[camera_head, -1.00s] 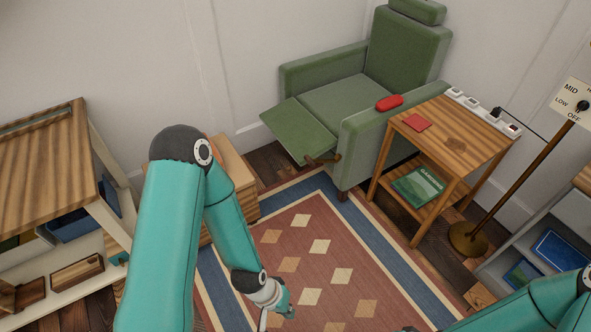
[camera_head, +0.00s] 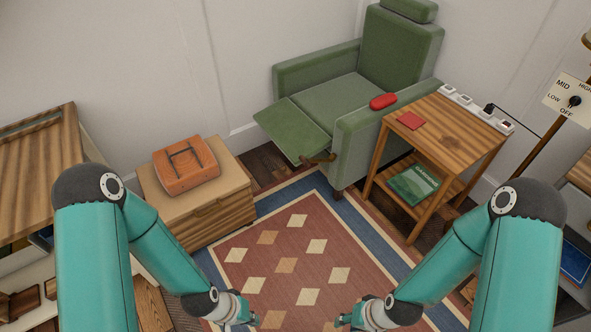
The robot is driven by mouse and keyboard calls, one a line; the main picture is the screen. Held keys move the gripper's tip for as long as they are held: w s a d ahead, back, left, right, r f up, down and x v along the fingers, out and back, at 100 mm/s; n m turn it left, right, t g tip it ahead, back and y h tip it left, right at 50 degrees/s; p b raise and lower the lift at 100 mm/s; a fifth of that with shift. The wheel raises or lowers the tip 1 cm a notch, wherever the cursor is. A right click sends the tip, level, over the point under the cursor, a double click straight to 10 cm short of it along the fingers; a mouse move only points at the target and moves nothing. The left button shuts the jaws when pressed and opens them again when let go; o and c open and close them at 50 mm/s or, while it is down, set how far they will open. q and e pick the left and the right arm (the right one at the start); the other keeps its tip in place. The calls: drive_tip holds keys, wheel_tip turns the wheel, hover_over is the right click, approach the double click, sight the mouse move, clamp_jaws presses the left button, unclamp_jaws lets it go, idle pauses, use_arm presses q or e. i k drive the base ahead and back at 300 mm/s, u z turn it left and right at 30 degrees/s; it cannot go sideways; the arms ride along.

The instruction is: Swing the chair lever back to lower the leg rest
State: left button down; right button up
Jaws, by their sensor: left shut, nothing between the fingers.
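The green armchair (camera_head: 345,95) stands against the back wall. Its leg rest (camera_head: 296,130) is raised and sticks out to the front left. The brown lever (camera_head: 318,160) is on the chair's side, low near the front, beside the leg rest. My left gripper (camera_head: 252,320) is at the bottom of the view over the rug, well short of the chair, shut and empty. My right gripper (camera_head: 340,322) is a little to its right, also apart from the chair; its fingers are too small to read.
A patterned rug (camera_head: 330,250) covers clear floor before the chair. A side table (camera_head: 450,130) stands right of the chair, with a book (camera_head: 413,187) on its shelf. A low cabinet (camera_head: 205,215) with an orange case (camera_head: 187,166) stands left. A red object (camera_head: 383,101) lies on the armrest.

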sight(307, 163)
drive_tip(key=u, duration=0.1)
drive_tip(key=i, duration=1)
drive_tip(key=z, duration=0.1)
